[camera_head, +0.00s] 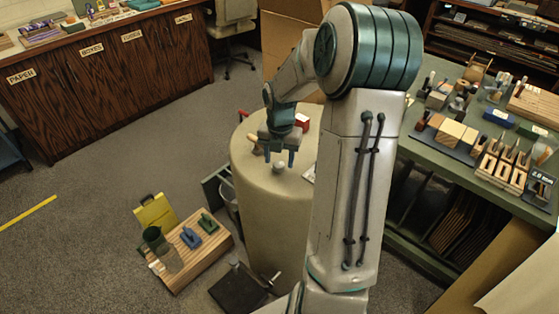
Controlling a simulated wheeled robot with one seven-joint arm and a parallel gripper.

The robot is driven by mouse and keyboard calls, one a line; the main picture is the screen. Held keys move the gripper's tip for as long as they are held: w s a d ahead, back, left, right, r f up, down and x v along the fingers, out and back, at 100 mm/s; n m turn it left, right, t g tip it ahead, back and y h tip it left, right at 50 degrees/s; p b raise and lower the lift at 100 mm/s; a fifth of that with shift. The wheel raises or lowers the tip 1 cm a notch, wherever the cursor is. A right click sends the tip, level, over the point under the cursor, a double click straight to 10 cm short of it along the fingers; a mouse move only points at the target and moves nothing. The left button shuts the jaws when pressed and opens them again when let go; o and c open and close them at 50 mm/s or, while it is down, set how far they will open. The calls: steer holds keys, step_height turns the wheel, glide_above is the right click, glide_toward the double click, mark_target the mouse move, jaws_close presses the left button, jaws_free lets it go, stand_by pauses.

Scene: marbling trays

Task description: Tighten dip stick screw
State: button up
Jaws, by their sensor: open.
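My gripper (279,157) is teal and points down over the top of a tall beige drum-shaped stand (262,215). Its two fingers are apart. A small pale round knob (278,168) shows just below and between the fingertips. I cannot tell whether the fingers touch it, or whether it is the dip stick screw. No dip stick can be made out clearly. My arm hides the right part of the stand.
A wooden-handled tool (255,145) and a red block (302,122) lie on the stand near my gripper. A wooden board (172,272) with tools lies on the floor at left. A crowded green bench (415,150) stands at right. Carpet at left is mostly clear.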

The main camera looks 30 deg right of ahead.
steer(key=shift+f, duration=0.65)
steer(key=c, duration=1)
steer(key=shift+o, duration=0.2)
steer(key=shift+m, duration=0.3)
